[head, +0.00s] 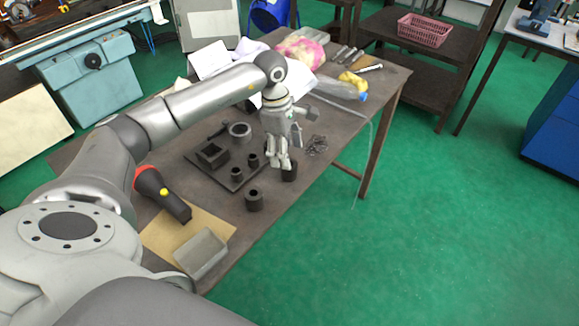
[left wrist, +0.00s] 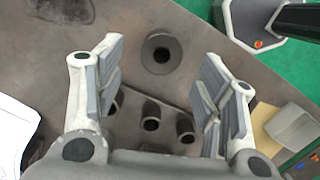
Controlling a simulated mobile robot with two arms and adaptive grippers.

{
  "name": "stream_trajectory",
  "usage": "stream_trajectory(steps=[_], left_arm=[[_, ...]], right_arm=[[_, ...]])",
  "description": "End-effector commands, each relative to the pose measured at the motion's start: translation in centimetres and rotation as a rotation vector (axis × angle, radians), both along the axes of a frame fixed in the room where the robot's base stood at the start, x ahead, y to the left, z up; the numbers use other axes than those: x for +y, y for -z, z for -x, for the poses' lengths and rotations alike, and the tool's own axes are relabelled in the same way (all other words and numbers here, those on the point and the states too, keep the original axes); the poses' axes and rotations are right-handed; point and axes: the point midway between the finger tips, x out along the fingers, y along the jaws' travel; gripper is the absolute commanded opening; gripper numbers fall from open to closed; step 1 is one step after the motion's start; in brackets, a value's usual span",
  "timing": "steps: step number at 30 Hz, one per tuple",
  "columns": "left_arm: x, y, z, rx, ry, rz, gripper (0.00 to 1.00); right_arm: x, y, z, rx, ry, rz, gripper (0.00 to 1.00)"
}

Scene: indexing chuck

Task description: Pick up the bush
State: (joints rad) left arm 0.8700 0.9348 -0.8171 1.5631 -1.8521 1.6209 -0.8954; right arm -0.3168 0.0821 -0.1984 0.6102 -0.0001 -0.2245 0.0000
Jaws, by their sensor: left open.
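A dark cylindrical bush (head: 289,174) with a central hole stands upright on the brown table near its right edge. In the left wrist view the bush (left wrist: 161,53) shows from above, beyond and between the fingers, apart from both. In the left wrist view my left gripper (left wrist: 158,95) is open and empty. My right gripper is not in view.
A grey tray (head: 201,253) and a red-and-black tool (head: 160,192) lie nearer.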

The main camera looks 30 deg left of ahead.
Motion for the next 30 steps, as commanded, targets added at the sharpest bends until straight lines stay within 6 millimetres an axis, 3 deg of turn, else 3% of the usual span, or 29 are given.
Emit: stream_trajectory(steps=[4,12,21,30], left_arm=[[-0.3,1.0,0.2,0.005,0.0,0.002,0.63],[-0.9,4.6,0.3,0.003,-0.001,0.002,0.63],[-1.0,5.3,0.2,0.0,0.0,0.001,0.63],[-0.9,5.3,0.2,0.0,0.0,0.001,0.26]], right_arm=[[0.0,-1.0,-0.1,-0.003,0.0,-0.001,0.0],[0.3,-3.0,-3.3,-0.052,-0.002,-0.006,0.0],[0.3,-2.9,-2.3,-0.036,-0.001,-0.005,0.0],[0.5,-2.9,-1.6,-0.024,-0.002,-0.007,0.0]])
